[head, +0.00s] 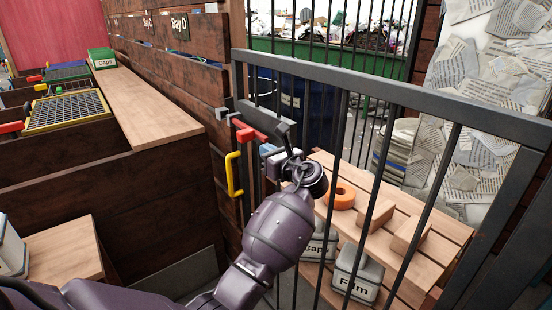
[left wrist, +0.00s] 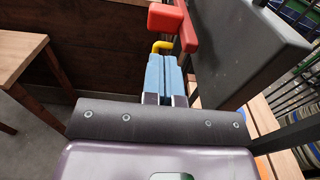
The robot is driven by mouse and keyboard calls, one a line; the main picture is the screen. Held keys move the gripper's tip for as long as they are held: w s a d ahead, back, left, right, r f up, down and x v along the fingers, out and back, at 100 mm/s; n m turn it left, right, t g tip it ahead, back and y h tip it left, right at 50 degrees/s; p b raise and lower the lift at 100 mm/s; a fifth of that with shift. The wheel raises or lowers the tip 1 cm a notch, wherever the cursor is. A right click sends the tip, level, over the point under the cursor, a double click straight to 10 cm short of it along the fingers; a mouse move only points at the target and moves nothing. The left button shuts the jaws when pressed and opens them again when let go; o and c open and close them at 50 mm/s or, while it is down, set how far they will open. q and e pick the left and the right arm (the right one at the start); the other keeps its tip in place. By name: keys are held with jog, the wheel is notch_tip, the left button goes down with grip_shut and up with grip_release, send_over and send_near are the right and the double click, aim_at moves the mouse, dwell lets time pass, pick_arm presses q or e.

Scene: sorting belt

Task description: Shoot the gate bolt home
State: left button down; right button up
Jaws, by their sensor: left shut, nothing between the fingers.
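The dark barred gate (head: 390,90) crosses the right half of the head view. A bolt with a red handle (head: 244,131) sits at its left upright by a dark grey housing (head: 265,121). In the left wrist view the red handle (left wrist: 165,17) and the grey housing (left wrist: 255,50) are beyond my fingers. A yellow pull handle (head: 235,174) is on the left, by the wooden wall. My left gripper (head: 266,150) is shut and empty, just below the red handle. Its blue fingers (left wrist: 165,75) point towards it; contact cannot be told. My right gripper is not in view.
Behind the bars stands a slatted wooden table (head: 440,235) with an orange ring (head: 341,196) and wooden blocks (head: 375,216). Lidded bins, one marked Film (head: 356,277), are below it. A wooden counter (head: 143,105) runs along the wall at left.

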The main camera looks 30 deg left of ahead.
aim_at(247, 138)
pick_arm(q)
jog(key=b+x, duration=0.1)
jog(key=x, duration=0.5)
jog(key=shift+w+a+f, duration=0.1)
jog(key=shift+a, duration=0.15)
jog(key=shift+w+a, duration=0.2)
jog(key=shift+a, duration=0.4)
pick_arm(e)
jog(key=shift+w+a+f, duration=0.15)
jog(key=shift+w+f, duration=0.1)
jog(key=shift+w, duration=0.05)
